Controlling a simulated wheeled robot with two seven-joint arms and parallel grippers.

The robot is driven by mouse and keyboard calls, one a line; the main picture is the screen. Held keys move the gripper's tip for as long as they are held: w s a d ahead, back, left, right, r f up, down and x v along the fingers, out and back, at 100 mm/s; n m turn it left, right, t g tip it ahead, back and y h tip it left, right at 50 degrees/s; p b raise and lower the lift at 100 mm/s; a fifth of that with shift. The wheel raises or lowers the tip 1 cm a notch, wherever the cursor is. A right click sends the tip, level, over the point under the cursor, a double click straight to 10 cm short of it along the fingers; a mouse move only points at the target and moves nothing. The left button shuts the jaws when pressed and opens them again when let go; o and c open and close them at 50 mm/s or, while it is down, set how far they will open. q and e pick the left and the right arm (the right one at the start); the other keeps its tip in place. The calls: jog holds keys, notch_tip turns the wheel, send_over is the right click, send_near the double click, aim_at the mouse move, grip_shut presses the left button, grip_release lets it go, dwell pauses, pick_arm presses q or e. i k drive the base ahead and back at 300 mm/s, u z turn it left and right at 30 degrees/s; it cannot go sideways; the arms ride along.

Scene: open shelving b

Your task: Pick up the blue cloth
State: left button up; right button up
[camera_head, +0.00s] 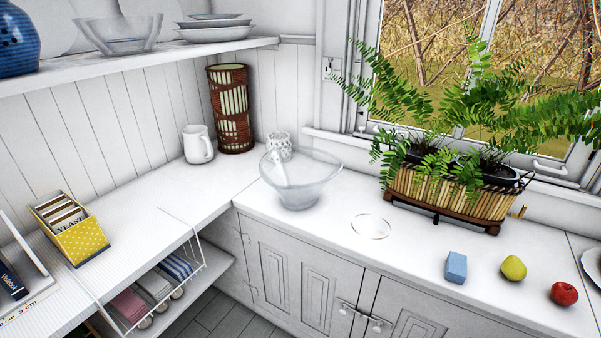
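A folded blue cloth with light stripes (175,267) lies in a white wire basket (201,254) under the left counter. It is at the right end of a row of folded cloths. A pale grey cloth (152,285) is beside it, then a pink cloth (129,305). Part of the blue cloth is behind the basket's wires. Neither of my grippers is in view.
A white mug (198,145), woven cylinder (231,108) and glass bowl (300,180) stand near the corner. A blue block (456,267), pear (513,268) and red apple (564,293) sit at right.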

aim_at(456, 265)
jog(key=z, duration=1.25)
